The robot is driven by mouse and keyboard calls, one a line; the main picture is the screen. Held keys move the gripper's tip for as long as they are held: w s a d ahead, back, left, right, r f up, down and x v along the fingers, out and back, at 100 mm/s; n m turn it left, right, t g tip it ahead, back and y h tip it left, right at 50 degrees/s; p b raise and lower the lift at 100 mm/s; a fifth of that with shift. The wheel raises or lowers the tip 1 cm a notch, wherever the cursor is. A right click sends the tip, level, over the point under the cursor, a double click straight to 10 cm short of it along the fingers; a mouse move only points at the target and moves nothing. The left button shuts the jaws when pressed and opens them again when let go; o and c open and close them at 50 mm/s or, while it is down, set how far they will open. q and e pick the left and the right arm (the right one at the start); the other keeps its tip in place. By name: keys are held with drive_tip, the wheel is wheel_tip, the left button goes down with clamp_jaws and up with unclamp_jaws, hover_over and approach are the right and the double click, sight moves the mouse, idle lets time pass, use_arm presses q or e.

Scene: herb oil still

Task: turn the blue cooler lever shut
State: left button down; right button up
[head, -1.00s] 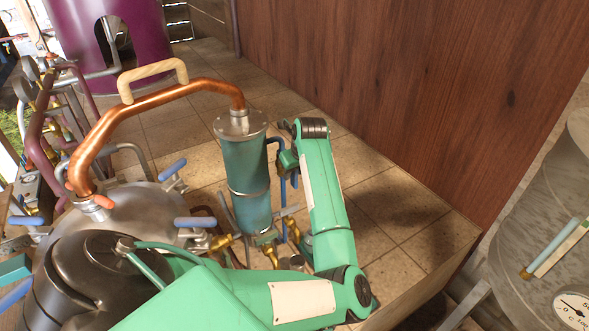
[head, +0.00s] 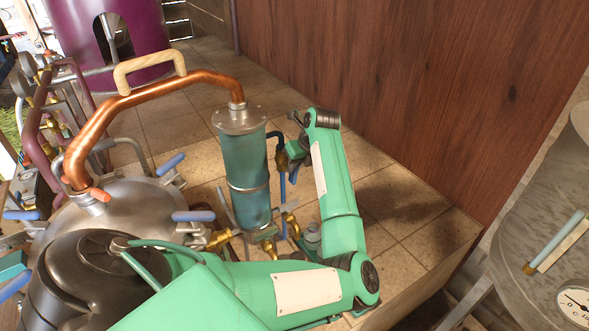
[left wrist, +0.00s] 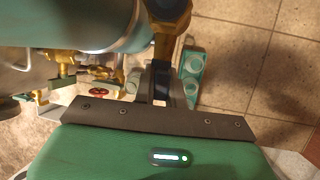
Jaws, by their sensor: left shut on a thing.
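The cooler (head: 246,180) is a teal upright cylinder with a metal cap, under the end of the copper pipe. My left gripper (head: 290,156) is at its right side, by the blue pipe (head: 282,180), with my green arm coming over from the front. In the left wrist view the dark fingers (left wrist: 160,84) are close together below a brass valve body (left wrist: 170,18), beside the cooler (left wrist: 115,20). The gripper is shut on the blue cooler lever, which is mostly hidden by the fingers; its exact angle cannot be told. My right gripper is not in view.
The copper pipe (head: 150,93) with a wooden handle (head: 148,68) arches over the steel still lid (head: 130,212). Brass fittings (head: 268,240) sit at the cooler's foot. A wooden wall (head: 400,90) stands behind; the tiled top (head: 410,215) to the right is clear.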

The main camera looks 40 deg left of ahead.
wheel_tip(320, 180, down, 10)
drive_tip(key=b, duration=0.9)
use_arm(q)
drive_tip(key=shift+w+d+f+m+g+y+b, duration=0.1)
drive_tip(key=shift+w+f+m+g+y+b, duration=0.25)
drive_tip(key=shift+m+g+y+b, duration=1.3)
drive_tip(key=shift+w+d+f+n+g+y+b, duration=0.2)
drive_tip(key=shift+f+g+y+b, duration=0.5)
drive_tip(key=shift+g, duration=2.2)
drive_tip(key=shift+w+a+f+m+g+y+b, duration=0.1)
drive_tip(key=shift+w+m+g+y+b, duration=0.25)
drive_tip(key=shift+m+g+y+b, duration=1)
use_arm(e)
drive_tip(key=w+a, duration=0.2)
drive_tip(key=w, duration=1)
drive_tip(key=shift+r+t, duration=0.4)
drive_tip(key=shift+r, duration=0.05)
use_arm(q)
drive_tip(key=shift+n+g+h, duration=0.4)
drive_tip(key=shift+n+g, duration=0.2)
drive_tip(key=shift+g, duration=0.3)
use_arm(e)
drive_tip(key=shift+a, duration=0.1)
use_arm(q)
drive_tip(key=c, duration=1.5)
unclamp_jaws()
drive_tip(key=shift+o, duration=0.2)
